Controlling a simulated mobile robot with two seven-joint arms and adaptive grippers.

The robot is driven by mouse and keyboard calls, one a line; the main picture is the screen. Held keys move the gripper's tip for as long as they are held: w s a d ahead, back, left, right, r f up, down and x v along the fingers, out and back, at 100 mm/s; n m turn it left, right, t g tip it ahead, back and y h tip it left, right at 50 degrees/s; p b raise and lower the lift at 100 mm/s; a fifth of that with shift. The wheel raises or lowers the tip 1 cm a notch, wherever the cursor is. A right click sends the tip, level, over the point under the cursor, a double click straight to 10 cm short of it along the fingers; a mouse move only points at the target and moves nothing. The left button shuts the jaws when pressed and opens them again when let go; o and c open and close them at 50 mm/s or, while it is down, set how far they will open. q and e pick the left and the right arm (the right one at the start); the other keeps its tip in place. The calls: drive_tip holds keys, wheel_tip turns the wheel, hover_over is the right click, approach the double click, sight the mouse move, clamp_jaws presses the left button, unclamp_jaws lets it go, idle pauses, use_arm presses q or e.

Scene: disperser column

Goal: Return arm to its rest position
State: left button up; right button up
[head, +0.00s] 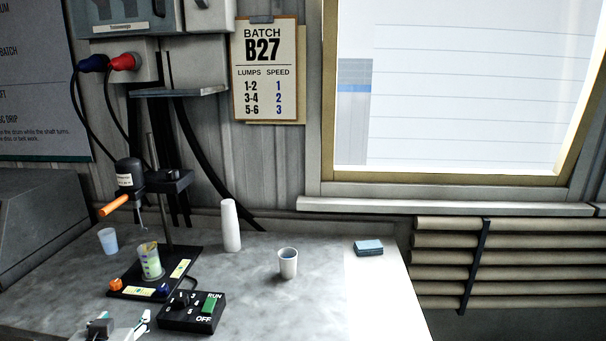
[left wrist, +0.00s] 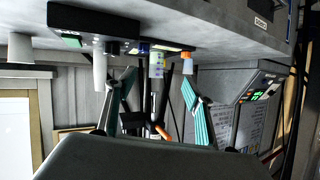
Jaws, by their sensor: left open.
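The disperser stands at the left of the bench in the head view, with a dark motor head (head: 130,174), an orange lever (head: 115,206) and a black base (head: 182,262). A clear cup with yellowish marks (head: 150,262) is on the base, below the shaft. My left gripper (head: 122,326) is at the bottom edge, in front of the base and left of the control box (head: 178,318). In the upside-down left wrist view, my left gripper (left wrist: 160,80) has its two teal fingers spread with nothing held. My right gripper is in neither view.
A pale blue cup (head: 108,240), a white bottle (head: 230,226), a white cup (head: 288,264) and a blue pad stack (head: 368,247) stand on the bench. A batch card (head: 265,70) hangs on the wall. The bench between white cup and pad stack is clear.

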use_arm(q)
drive_tip(key=s+d+f+m+g, duration=0.1)
drive_tip(key=s+f+m+g, duration=0.2)
drive_tip(key=s+f+m, duration=0.55)
drive_tip(key=s+d+f+m+g, duration=0.15)
drive_tip(key=s+f, duration=0.45)
drive_tip(key=s, duration=0.8)
drive_tip(key=w+d+f+n+t+h, duration=0.1)
drive_tip(key=d+f+h, duration=0.5)
drive_tip(key=d+f, duration=0.7)
wheel_tip(320, 180, down, 3)
drive_tip(key=n+t, duration=0.1)
drive_tip(key=n, duration=0.1)
drive_tip(key=shift+w+d+f+n, duration=0.2)
drive_tip(key=shift+w+d+n, duration=0.15)
drive_tip(key=shift+d+n, duration=0.05)
drive_tip(key=shift+t, duration=0.25)
